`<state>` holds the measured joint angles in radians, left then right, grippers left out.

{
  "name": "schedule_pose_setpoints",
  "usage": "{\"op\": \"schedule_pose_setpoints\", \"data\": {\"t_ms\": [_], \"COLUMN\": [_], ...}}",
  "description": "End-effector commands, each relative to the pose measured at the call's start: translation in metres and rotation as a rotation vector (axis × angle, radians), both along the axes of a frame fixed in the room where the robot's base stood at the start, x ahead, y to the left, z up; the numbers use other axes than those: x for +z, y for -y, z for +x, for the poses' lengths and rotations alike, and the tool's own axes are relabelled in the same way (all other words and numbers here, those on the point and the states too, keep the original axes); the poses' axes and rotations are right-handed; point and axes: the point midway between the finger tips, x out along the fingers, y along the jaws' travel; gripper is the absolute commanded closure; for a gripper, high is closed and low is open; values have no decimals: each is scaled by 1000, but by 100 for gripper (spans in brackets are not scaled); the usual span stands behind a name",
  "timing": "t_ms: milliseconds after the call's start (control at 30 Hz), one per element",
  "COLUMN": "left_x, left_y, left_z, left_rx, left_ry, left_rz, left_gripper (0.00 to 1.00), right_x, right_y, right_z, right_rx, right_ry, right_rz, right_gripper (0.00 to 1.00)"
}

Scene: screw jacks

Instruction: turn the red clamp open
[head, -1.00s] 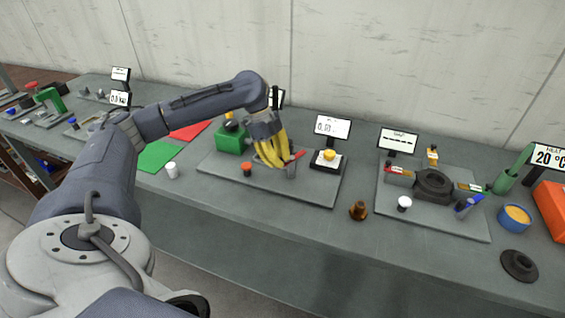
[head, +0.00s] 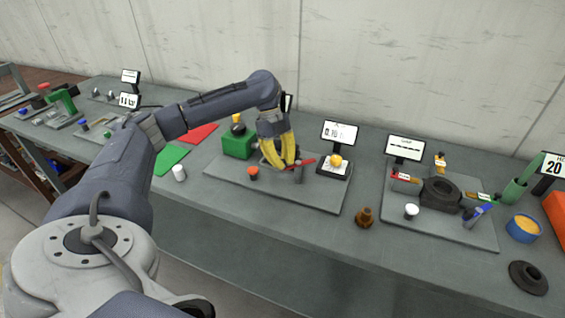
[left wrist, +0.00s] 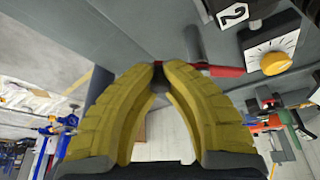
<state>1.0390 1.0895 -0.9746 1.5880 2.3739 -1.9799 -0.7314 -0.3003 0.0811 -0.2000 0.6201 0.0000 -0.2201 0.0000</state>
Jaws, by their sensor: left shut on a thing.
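The red clamp (head: 303,162) shows as a short red bar on the middle grey plate (head: 318,196). A small grey post stands under the bar. My left gripper (head: 283,166) has yellow fingers, pointing down at the bar's left end. In the left wrist view, the fingertips (left wrist: 160,68) close on a small dark part at the near end of the red bar (left wrist: 215,70). The fingers hide most of that part. My right gripper is not in view.
A green block (head: 238,145) stands left of the gripper, and an orange-topped knob (head: 253,173) stands in front. A yellow dial (head: 336,160) on a dark base and a display (head: 340,132) are to the right.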

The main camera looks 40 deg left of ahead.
Motion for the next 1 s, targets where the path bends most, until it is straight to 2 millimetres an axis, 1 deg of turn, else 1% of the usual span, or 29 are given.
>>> {"op": "schedule_pose_setpoints", "data": {"t_ms": [167, 200, 400, 467, 767, 867, 1000], "left_x": [1, 1, 0, 0, 3, 10, 29], "left_y": [0, 0, 0, 0, -1, -4, -12], "left_z": [1, 1, 0, 0, 1, 2, 4], "left_rx": [1, 1, 2, 1, 2, 4, 4], "left_ry": [3, 3, 1, 1, 2, 2, 3], "left_rz": [-1, -1, 0, 0, 1, 2, 1], "left_gripper": [100, 86, 63, 57, 57, 57, 57], "right_x": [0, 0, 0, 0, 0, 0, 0], "right_y": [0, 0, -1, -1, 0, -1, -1], "right_z": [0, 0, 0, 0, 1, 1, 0], "right_rx": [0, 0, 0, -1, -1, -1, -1], "right_ry": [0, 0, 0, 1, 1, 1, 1], "right_rz": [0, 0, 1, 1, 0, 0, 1], "right_gripper": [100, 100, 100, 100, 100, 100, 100]}}
